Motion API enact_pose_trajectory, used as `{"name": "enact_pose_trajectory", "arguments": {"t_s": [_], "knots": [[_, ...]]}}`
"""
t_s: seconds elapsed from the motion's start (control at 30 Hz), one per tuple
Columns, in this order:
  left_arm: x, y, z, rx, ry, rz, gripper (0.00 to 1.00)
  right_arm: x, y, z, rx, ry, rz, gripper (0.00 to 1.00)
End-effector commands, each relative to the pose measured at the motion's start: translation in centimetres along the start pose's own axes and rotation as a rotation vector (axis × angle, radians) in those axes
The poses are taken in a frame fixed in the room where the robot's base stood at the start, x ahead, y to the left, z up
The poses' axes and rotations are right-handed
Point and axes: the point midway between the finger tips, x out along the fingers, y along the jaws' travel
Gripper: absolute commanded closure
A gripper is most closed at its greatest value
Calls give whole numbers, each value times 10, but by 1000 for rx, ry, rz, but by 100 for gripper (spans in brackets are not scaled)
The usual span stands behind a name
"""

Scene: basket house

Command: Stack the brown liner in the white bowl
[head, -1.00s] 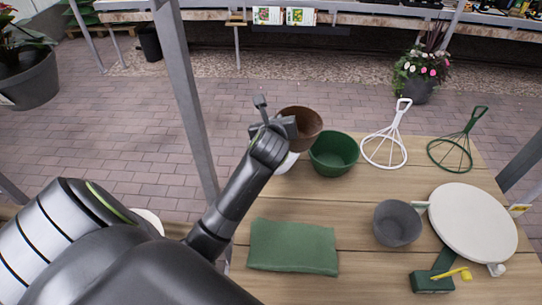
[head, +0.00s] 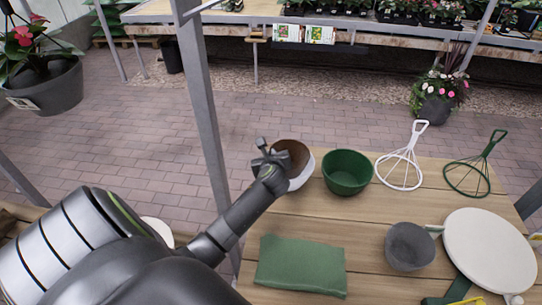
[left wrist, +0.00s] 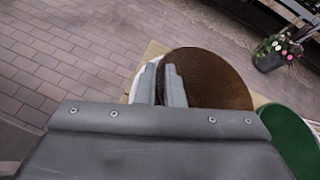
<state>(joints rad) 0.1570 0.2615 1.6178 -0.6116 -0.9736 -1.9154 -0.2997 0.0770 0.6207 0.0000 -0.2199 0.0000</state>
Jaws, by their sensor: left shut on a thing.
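The brown liner (head: 298,153) sits down within the white bowl (head: 304,178) at the far left part of the table in the head view. The bowl's white side shows below and right of the liner, and the bowl looks tilted. My left gripper (head: 269,158) is at their left rim, shut on the liner. In the left wrist view the liner (left wrist: 215,80) is large beside the fingers (left wrist: 165,84), and a strip of the white bowl (left wrist: 134,82) shows at left. The liner's underside is hidden. My right gripper is not in view.
A green bowl (head: 347,175) stands close to the right of the white bowl. Farther right are white and green wire stands, a grey bowl (head: 409,247) and a round white board (head: 489,250). A folded green cloth (head: 300,265) lies in front.

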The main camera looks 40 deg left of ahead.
Motion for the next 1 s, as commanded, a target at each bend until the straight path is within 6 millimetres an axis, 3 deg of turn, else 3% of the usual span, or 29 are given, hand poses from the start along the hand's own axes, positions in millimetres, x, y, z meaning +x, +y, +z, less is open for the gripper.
{"name": "enact_pose_trajectory", "arguments": {"t_s": [0.77, 0.8, 1.0], "knots": [[6, 3, -13, 0, -1, -1, 100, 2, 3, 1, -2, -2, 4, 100], [6, 3, -14, 0, 0, -1, 91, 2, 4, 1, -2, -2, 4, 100], [6, 3, -13, 0, 0, -1, 69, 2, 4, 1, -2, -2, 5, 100]]}}
